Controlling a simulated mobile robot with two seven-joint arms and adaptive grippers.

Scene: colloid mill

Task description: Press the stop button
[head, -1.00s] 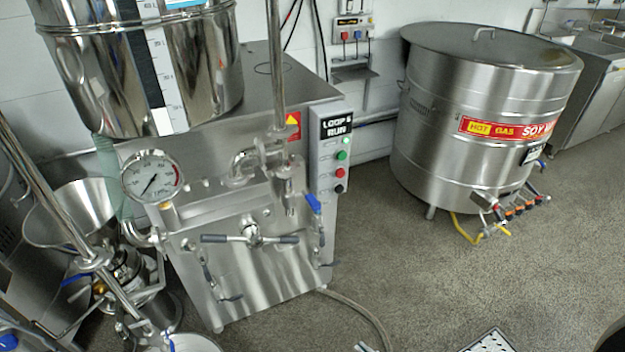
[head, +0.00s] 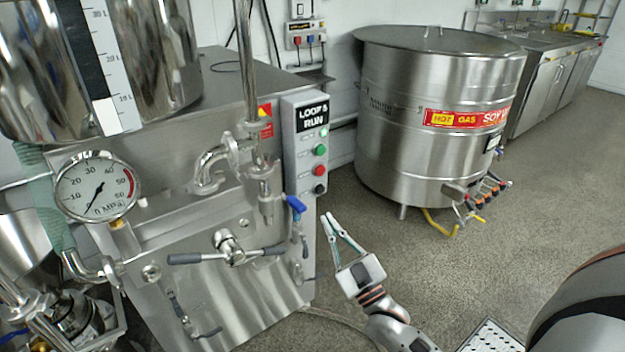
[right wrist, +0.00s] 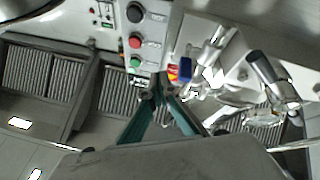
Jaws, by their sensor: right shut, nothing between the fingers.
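The grey control panel (head: 305,155) on the side of the steel mill carries a column of controls under a "LOOP 5 RUN" display (head: 312,116). The red button (head: 319,170), which looks like the stop button, sits between the green button (head: 320,149) and a black knob (head: 319,188). My right gripper (head: 328,215) is shut and empty, below the panel in the head view and apart from it. In the right wrist view, the red button (right wrist: 135,41) lies above and left of the fingertips (right wrist: 157,88). My left gripper is not in view.
A blue-handled valve (head: 296,204) and pipes stand close left of the panel. A pressure gauge (head: 97,187) and a T-handle (head: 228,249) are on the mill's front. A large steel soy milk boiler (head: 435,120) stands at the right. The floor between is largely clear.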

